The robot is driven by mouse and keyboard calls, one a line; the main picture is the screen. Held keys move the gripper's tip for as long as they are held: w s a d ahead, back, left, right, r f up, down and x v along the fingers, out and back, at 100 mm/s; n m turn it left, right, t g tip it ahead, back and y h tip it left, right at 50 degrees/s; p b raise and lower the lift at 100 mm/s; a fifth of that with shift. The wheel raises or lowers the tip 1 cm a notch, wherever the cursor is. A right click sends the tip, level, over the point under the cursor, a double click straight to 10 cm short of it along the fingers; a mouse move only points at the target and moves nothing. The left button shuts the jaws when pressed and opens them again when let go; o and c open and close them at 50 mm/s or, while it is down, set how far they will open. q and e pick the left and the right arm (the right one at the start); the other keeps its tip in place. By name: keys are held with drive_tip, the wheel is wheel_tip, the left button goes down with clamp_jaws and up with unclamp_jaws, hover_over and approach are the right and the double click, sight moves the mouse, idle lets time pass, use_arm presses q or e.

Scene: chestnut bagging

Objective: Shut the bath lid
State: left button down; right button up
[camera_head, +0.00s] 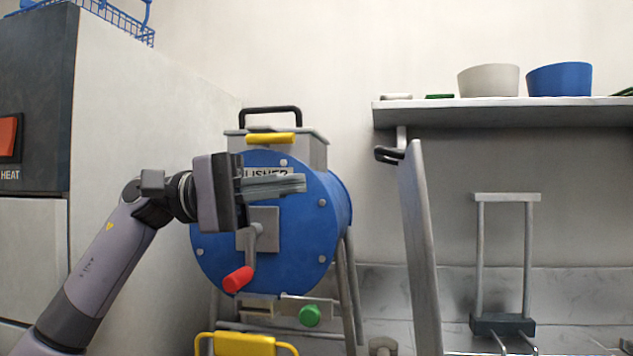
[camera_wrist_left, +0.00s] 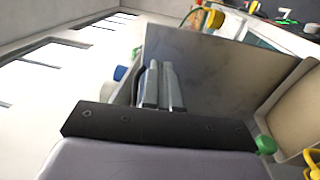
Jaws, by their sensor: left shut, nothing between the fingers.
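The bath lid appears to be the grey panel (camera_head: 420,250) standing nearly upright, seen almost edge-on right of centre in the head view. A black handle (camera_head: 388,155) sticks out to the left at its top. My left gripper (camera_head: 304,183) is shut and empty, pointing right in front of the blue drum, with a gap between its tips and the panel. In the left wrist view the shut fingers (camera_wrist_left: 160,85) lie before a large grey panel (camera_wrist_left: 225,65), likely the lid. The bath is not clearly visible. My right gripper is not in view.
A blue drum machine (camera_head: 300,230) with a red-tipped crank (camera_head: 238,279) stands behind my left gripper. A heater cabinet (camera_head: 125,170) is at the left. A shelf (camera_head: 500,113) with a white bowl (camera_head: 488,80) and a blue bowl (camera_head: 560,79) is at the upper right.

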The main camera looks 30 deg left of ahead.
sight(413, 168)
use_arm(q)
drive_tip(key=p+x, duration=0.1)
drive_tip(key=x, duration=1)
drive_tip(key=shift+d+r+p, duration=0.1)
drive_tip(key=shift+p, duration=0.3)
drive_tip(key=shift+w+d, duration=0.15)
drive_tip(key=shift+d, duration=0.35)
